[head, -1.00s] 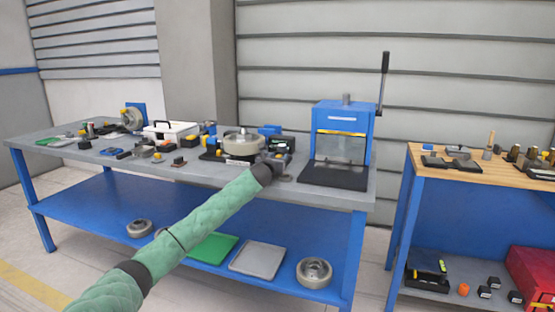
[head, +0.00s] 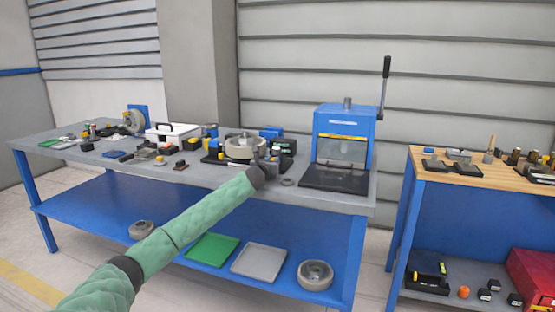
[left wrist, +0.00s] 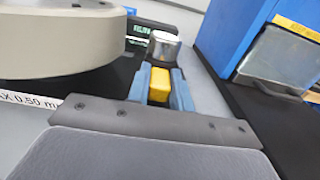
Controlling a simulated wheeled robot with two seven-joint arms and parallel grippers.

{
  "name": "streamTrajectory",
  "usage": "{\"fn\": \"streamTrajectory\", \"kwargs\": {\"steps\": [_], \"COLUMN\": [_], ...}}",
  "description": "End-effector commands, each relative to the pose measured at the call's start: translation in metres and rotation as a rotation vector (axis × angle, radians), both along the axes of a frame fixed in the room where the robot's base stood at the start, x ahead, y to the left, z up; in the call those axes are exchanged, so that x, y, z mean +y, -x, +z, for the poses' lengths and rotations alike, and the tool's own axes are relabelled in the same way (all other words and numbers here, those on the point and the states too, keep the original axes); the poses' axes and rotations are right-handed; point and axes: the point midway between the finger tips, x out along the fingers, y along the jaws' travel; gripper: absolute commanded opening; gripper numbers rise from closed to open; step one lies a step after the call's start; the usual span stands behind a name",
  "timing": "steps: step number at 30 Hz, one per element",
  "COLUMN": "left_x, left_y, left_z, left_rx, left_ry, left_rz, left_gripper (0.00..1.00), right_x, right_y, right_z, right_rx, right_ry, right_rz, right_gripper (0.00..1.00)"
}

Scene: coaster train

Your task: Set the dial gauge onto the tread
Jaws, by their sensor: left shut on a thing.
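My left gripper (left wrist: 160,88) has its blue fingers shut on a yellow block, with a silver cylinder just beyond it; together they appear to be the dial gauge (left wrist: 160,82). A large pale round wheel (left wrist: 60,45), whose outer rim is the tread, fills the upper left of the left wrist view. The held block is to the right of the rim and looks apart from it. In the head view the wheel (head: 243,141) stands on the bench, and my left gripper (head: 270,162) is at its right front side. The gauge is too small to make out there. My right gripper is not in view.
A blue press (head: 345,135) with a dark base stands right of the wheel. A dark box with a green display (left wrist: 143,35) is behind the gauge. A small round part (head: 287,182) lies on the grey bench (head: 215,178). Other tools crowd the bench to the left.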

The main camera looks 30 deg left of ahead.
Motion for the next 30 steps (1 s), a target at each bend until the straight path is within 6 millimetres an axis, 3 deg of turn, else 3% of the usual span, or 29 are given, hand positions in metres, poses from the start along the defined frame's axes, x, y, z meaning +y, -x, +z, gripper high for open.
{"fn": "streamTrajectory", "kwargs": {"steps": [10,11,14,23,30], "left_x": [0.006,0.006,0.006,0.004,0.001], "left_y": [0.001,0.001,0.001,0.002,0.022], "left_z": [0.000,0.000,0.000,0.000,-0.001], "left_rx": [0.000,0.000,0.000,0.000,0.001], "left_ry": [0.001,0.001,0.000,0.001,-0.003], "left_rz": [0.002,0.002,0.002,0.000,0.000], "left_gripper": [0.00,0.24,0.43,0.44,0.44], "right_x": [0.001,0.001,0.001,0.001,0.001], "right_y": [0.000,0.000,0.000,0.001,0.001], "right_z": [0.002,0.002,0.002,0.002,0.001], "right_rx": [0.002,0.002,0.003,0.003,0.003], "right_ry": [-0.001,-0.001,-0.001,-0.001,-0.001], "right_rz": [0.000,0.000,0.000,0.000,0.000], "right_gripper": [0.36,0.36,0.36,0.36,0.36]}}
